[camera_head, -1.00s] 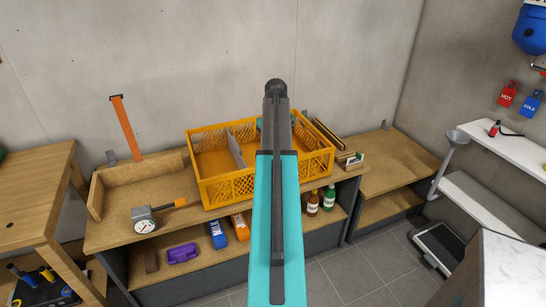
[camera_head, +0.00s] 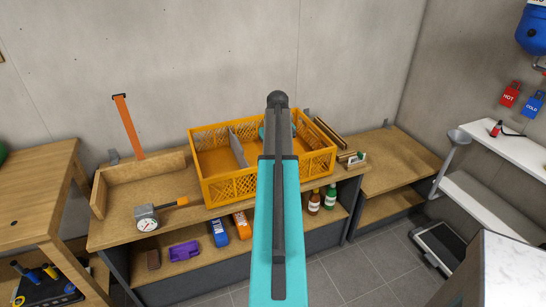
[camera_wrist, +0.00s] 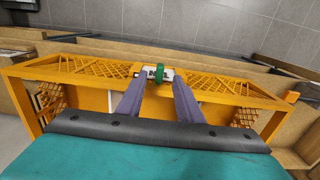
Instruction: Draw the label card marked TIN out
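The yellow-orange crate (camera_head: 228,186) stands on the wooden bench top. In the wrist view its rim (camera_wrist: 75,65) runs across the picture. A small white card or holder with a green part (camera_wrist: 160,73) sits at the middle of that rim; I cannot read any writing on it, so I cannot tell whether it is the TIN card. My gripper (camera_wrist: 158,82) is open, its two grey fingers apart and pointing at that white and green piece. I cannot tell whether they touch it. In the head view my arm hides the fingers and the middle of the crate's front.
A dial scale (camera_head: 146,221) and a wooden tray (camera_head: 125,188) are left of the crate. Bottles (camera_head: 315,202) stand on the lower shelf. The right bench (camera_head: 395,165) is clear.

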